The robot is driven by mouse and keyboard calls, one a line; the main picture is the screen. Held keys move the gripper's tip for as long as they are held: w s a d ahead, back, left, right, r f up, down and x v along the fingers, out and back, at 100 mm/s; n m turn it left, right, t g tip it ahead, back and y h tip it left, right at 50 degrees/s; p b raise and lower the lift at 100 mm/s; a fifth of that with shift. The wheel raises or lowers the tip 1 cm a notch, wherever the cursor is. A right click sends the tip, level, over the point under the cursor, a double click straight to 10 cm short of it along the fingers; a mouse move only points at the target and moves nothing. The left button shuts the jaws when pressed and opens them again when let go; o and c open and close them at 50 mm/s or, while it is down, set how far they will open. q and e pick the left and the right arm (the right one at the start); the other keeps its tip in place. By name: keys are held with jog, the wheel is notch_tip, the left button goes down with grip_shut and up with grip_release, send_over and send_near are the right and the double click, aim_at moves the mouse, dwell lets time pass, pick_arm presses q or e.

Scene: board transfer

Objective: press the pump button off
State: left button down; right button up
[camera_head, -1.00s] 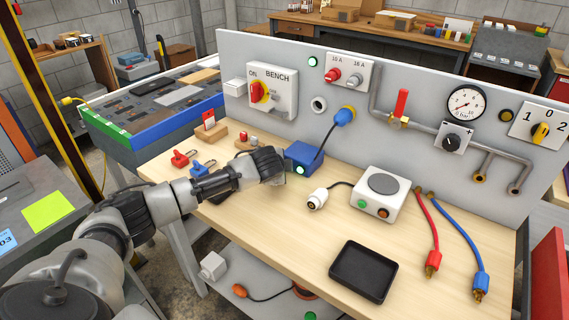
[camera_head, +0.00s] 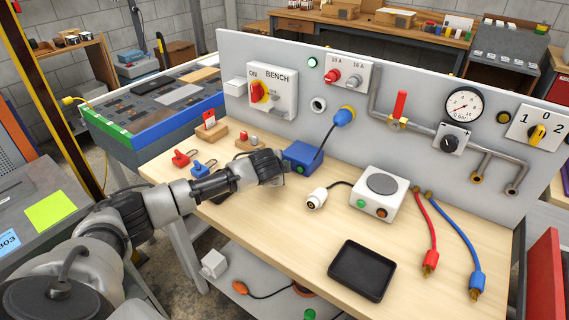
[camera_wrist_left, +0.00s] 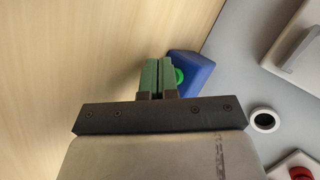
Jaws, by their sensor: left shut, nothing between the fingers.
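The blue box (camera_head: 303,153), which seems to be the pump, sits on the bench near the upright panel, with a blue cable running up to a wall plug. Its round green button (camera_head: 300,169) faces the front and looks dim. My left gripper (camera_head: 281,178) is beside the box's front left corner. In the left wrist view the shut, empty green fingers (camera_wrist_left: 158,77) are beside the blue box (camera_wrist_left: 194,78) and partly cover the green button (camera_wrist_left: 179,76). Whether the fingertips touch the button cannot be told. My right gripper is not in view.
A white unit (camera_head: 379,196) with a grey disc and a white plug (camera_head: 316,198) are to the right. A black tray (camera_head: 361,271) and red and blue hoses lie further right. Red and blue clips and a wooden block (camera_head: 210,132) are on the left.

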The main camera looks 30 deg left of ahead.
pick_arm(q)
jog(key=shift+s+r+p, duration=0.1)
jog(key=shift+s+p, duration=0.45)
jog(key=shift+s, duration=0.05)
jog(key=s+p, duration=0.2)
jog(key=s, duration=0.1)
jog(key=shift+s+a, duration=0.2)
jog(key=shift+s, duration=0.05)
jog(key=shift+s+p, duration=0.35)
jog(key=shift+s, duration=0.3)
